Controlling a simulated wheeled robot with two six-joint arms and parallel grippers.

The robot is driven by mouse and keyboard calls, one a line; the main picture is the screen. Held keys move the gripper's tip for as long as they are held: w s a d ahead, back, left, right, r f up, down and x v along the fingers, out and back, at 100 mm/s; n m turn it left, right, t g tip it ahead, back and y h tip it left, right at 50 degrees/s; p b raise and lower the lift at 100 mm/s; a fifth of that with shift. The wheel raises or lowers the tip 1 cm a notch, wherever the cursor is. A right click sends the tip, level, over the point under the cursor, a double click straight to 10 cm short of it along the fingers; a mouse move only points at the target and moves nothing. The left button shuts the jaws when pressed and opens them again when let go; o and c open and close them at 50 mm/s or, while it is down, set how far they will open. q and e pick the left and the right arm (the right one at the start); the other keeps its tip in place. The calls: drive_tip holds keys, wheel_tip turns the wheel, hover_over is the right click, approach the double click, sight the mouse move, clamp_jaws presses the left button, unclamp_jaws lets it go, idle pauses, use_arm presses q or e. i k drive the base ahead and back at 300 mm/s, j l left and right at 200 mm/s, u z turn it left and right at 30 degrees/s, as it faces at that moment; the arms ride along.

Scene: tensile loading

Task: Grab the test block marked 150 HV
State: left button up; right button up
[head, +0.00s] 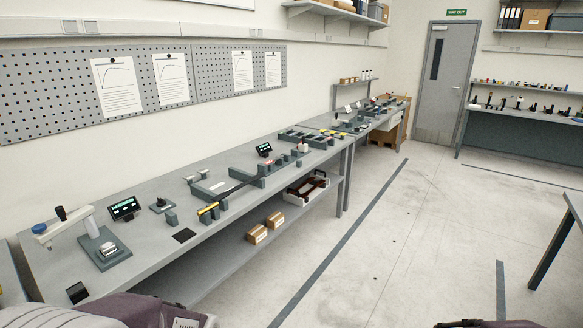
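No marking of 150 HV can be read on any block from here, so I cannot tell which thing is the test block. A small silver piece (109,249) sits on the grey base of the hardness tester (88,237) at the left end of the long bench. A dark square piece (77,292) lies near the bench's front left corner, and another dark square (184,235) lies farther along the front edge. Parts of my arms show at the bottom left and bottom right edges. Neither gripper's fingers are in view.
The long grey bench (150,270) runs along the wall, with a lit display (124,208), small grey blocks and a long dark bar fixture (245,180). Cardboard boxes (257,234) and a white bin (306,190) sit on its lower shelf. The floor (400,250) to the right is open.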

sight(189, 177)
drive_tip(key=i+u, duration=0.2)
drive_tip(key=i, duration=0.25)
drive_tip(key=i+l+u, duration=0.15)
drive_tip(key=i, duration=0.25)
drive_tip(key=i+l+u, duration=0.2)
drive_tip(key=i, duration=0.25)
drive_tip(key=i+l+u, duration=0.15)
drive_tip(key=i, duration=0.25)
drive_tip(key=i+l+u, duration=1.05)
drive_tip(key=l+u, duration=0.25)
drive_tip(key=l, duration=0.1)
